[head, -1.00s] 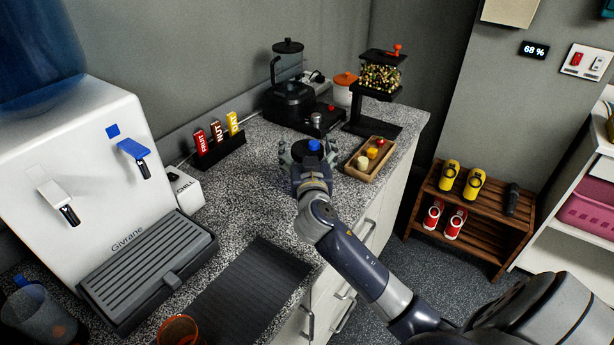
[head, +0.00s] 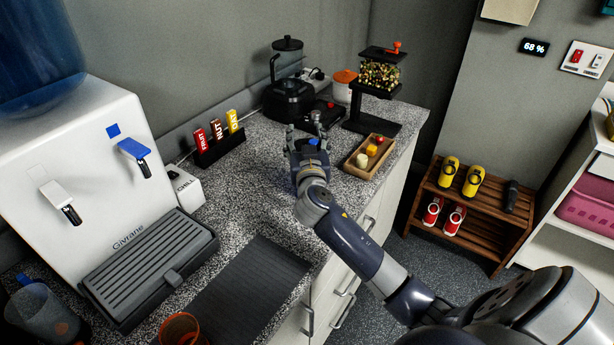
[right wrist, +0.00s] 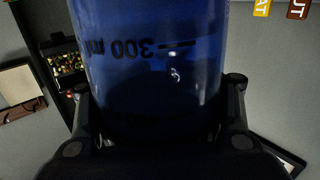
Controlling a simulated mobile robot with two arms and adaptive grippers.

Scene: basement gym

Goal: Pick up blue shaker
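The blue shaker (right wrist: 155,70) is translucent, with a 300 ml mark. It fills the middle of the right wrist view, close against the palm. In the head view only a small blue part of it (head: 313,142) shows at my right gripper (head: 304,126), over the counter. The gripper's fingers lie along both sides of the shaker, with no clear gap in the right wrist view (right wrist: 157,110), so it looks shut on it. The shaker's base is hidden, so I cannot tell whether it touches the counter. My left gripper is out of view.
A wooden tray (head: 352,166) and a dispenser (head: 379,76) stand right of the gripper, a black blender (head: 287,85) behind. Snack bars (head: 217,135) and a water dispenser (head: 75,165) are to the left. A dark mat (head: 240,290) and orange cup (head: 180,330) lie nearer.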

